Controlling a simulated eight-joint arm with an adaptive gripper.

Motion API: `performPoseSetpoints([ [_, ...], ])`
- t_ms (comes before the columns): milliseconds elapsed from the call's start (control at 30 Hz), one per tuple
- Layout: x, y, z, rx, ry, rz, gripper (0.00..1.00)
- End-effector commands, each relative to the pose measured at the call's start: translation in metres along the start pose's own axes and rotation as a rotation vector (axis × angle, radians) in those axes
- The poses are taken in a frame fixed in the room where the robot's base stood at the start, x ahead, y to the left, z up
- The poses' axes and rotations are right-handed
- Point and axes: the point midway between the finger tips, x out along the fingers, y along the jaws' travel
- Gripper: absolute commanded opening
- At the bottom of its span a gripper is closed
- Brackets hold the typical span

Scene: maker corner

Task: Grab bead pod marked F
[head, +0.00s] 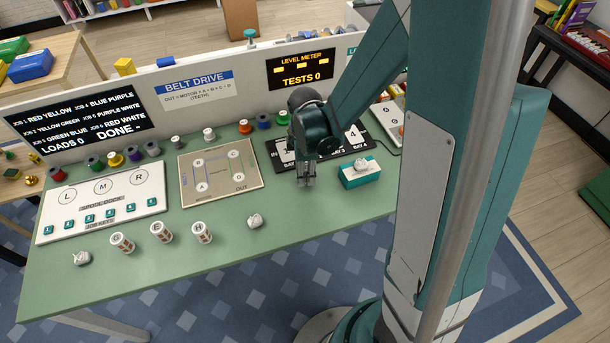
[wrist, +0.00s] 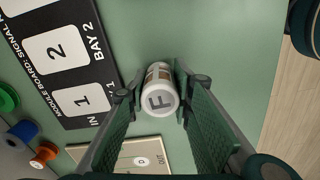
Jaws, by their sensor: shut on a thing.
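The bead pod marked F (wrist: 160,97) is a white-capped cylinder with a grey letter F on its end and brownish sides. In the wrist view it sits between the two green finger pads of my gripper (wrist: 164,100), which is shut on it. In the head view my gripper (head: 306,180) points down over the green table just left of the teal block. The pod is hard to make out there between the fingers. I cannot tell whether it touches the table.
Three similar lettered pods, left (head: 122,242), middle (head: 161,232) and right (head: 202,233), stand at the front of the table (head: 330,225). The module board (wrist: 60,60) lies beside my gripper. A teal block (head: 359,176) with a pale lump is to the right.

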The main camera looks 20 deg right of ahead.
Motion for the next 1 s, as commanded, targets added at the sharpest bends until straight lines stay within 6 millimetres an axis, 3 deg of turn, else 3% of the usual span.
performPoseSetpoints([
  [600,-0.074,-0.001,0.000,0.000,0.000,0.000,0.11],
  [1000,-0.083,0.000,0.000,0.000,0.000,0.000,0.11],
])
